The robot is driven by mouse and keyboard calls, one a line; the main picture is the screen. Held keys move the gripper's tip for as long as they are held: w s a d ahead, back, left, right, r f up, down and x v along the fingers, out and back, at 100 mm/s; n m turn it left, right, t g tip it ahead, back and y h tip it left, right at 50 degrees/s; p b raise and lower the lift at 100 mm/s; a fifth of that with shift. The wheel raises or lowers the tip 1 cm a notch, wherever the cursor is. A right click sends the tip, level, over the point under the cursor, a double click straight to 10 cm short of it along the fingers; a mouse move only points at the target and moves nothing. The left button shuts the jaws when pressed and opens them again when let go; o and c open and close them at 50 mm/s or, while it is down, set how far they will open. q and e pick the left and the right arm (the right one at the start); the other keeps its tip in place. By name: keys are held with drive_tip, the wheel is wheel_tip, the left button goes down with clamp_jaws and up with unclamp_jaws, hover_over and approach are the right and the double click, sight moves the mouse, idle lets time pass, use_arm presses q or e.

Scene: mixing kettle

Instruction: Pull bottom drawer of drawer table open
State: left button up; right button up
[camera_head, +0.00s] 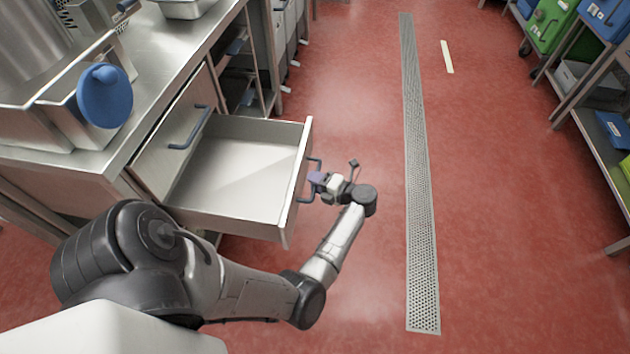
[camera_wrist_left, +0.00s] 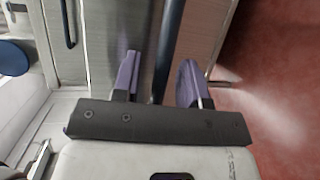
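The bottom drawer (camera_head: 235,165) of the drawer table (camera_head: 150,75) is pulled far out, and its pale interior is empty. Its blue handle (camera_head: 303,196) is on the front panel; in the left wrist view the handle bar (camera_wrist_left: 171,40) runs between my fingers. My left gripper (camera_head: 318,179) is at this handle. In the left wrist view its purple fingers (camera_wrist_left: 158,82) stand apart on either side of the bar, with a gap visible on the left side. The upper drawer (camera_head: 165,150), with its own blue handle (camera_head: 190,127), is closed. My right gripper is out of view.
A blue round part (camera_head: 104,96) and steel vessels stand on the table at the upper left. A shelf rack (camera_head: 590,110) with crates is at the right. The red floor, with a long drain grate (camera_head: 418,180), is clear in front of the drawer.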

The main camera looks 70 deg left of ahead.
use_arm(q)
drive_tip(key=p+v, duration=0.2)
drive_tip(key=v, duration=1.1)
drive_tip(key=shift+d, duration=0.3)
drive_tip(key=shift+w, duration=0.15)
